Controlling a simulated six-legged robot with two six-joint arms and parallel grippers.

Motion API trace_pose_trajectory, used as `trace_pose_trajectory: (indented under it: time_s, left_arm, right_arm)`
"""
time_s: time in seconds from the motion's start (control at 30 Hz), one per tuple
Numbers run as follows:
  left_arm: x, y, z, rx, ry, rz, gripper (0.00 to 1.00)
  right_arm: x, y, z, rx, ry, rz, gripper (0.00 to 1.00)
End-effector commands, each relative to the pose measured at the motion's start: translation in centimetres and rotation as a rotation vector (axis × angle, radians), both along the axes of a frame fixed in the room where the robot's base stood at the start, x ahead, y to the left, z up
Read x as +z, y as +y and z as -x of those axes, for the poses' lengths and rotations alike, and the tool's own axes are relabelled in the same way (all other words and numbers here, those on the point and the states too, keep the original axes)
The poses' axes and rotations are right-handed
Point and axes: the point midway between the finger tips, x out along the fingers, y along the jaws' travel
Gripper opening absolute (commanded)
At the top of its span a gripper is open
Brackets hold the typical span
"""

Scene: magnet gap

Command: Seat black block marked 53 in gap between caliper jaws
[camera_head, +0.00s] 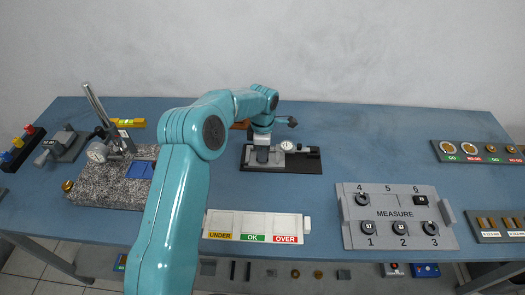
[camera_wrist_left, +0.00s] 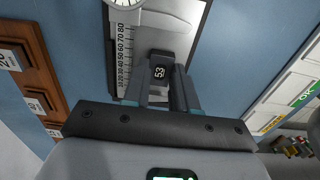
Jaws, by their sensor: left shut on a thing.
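My left gripper (camera_head: 262,151) reaches down over the left part of the caliper fixture, a silver gauge with a dial on a black base (camera_head: 307,163). In the left wrist view the gripper (camera_wrist_left: 163,92) is shut on the black block marked 53 (camera_wrist_left: 160,70), whose white number faces the camera. Behind the block lie the silver caliper plate with a scale (camera_wrist_left: 125,55) and the dial at the top edge. The block is over the plate, but I cannot tell whether it is between the jaws or above them. The right gripper is not in view.
A grey MEASURE tray (camera_head: 395,236) with numbered places holds several dark pieces at the right. A white UNDER/OK/OVER tray (camera_head: 258,222) lies at the front. A granite stand (camera_head: 98,180) with a dial is at the left. A brown rack (camera_wrist_left: 38,75) shows in the wrist view.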

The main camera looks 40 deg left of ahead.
Motion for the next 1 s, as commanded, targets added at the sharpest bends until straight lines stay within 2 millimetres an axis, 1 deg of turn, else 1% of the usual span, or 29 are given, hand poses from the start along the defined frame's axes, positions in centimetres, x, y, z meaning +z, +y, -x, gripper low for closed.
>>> trace_pose_trajectory:
  time_s: [0.4, 0.43, 0.5, 0.67, 0.7, 0.83, 0.87, 1.0]
  left_arm:
    - [-0.34, 0.01, -0.01, 0.000, 0.000, 0.000, 0.00]
    - [-0.29, 0.01, -0.01, 0.000, 0.000, 0.000, 0.37]
    - [-0.28, 0.01, -0.01, 0.000, 0.000, 0.000, 0.57]
    - [-0.29, 0.01, -0.01, 0.000, 0.000, 0.000, 0.57]
    - [-0.31, 0.00, 0.00, 0.000, 0.000, 0.000, 0.50]
    - [-0.31, 0.00, 0.00, 0.000, 0.000, 0.000, 0.31]
    - [-0.31, 0.00, 0.00, 0.000, 0.000, 0.000, 0.29]
    - [-0.31, 0.00, 0.00, 0.000, 0.000, 0.000, 0.29]
  right_arm:
    - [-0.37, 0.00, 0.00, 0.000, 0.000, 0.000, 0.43]
    - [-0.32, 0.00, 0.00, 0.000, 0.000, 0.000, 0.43]
    - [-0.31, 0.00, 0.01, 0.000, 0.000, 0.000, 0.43]
    - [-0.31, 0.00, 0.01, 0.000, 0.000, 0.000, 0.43]
    - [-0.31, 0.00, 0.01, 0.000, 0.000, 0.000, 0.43]
    - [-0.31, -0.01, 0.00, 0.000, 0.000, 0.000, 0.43]
    - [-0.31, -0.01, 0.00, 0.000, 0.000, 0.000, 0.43]
    - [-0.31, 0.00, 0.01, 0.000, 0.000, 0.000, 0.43]
